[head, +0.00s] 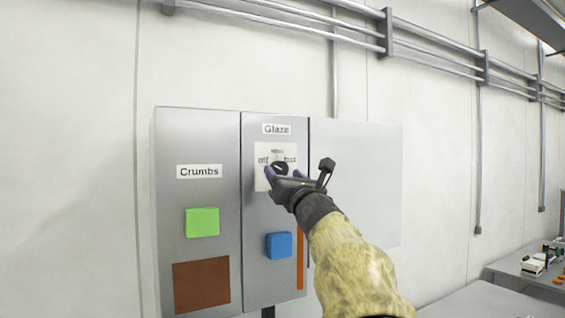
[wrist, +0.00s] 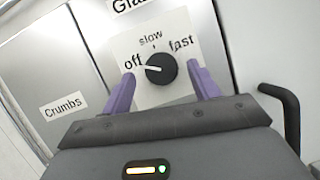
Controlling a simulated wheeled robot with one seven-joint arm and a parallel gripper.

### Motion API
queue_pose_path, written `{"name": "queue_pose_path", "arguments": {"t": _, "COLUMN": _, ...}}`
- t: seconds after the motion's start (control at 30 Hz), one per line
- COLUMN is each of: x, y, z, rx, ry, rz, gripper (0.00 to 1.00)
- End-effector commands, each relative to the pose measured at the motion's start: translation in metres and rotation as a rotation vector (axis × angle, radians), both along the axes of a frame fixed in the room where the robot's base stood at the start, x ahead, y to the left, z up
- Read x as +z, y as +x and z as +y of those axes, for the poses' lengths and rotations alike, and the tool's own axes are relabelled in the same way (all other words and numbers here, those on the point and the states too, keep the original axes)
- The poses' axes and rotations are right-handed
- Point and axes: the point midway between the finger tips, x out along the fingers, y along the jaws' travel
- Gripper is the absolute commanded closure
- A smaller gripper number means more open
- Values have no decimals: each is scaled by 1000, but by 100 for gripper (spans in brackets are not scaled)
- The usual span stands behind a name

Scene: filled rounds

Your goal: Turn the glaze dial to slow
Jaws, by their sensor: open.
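The glaze dial (wrist: 161,69) is a black round knob with a white pointer, on a white plate marked off, slow and fast. In the wrist view its pointer is turned toward "off". In the head view the dial (head: 280,168) is partly hidden by my gripper, under the "Glaze" label (head: 277,129). My gripper (wrist: 162,85) is open, with one purple finger on each side of the dial. Both fingers look apart from the knob. My gripper (head: 277,172) is in front of the glaze panel in the head view.
The "Crumbs" panel on the left has a green block (head: 202,222) and a brown square (head: 201,286). A blue block (head: 279,245) and an orange strip (head: 300,258) are below the dial. A black hooked handle (wrist: 283,110) shows at the right in the wrist view.

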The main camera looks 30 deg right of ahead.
Motion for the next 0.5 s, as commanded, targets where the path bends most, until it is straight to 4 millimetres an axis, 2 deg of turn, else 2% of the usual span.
{"name": "queue_pose_path", "arguments": {"t": 0.17, "x": 5, "y": 12, "z": -2, "rx": -2, "ry": 0, "rz": 1, "gripper": 39}}
{"name": "queue_pose_path", "arguments": {"t": 0.43, "x": 4, "y": 13, "z": -2, "rx": -1, "ry": -1, "rz": 1, "gripper": 39}}
{"name": "queue_pose_path", "arguments": {"t": 0.5, "x": 4, "y": 13, "z": -1, "rx": -1, "ry": -1, "rz": 1, "gripper": 51}}
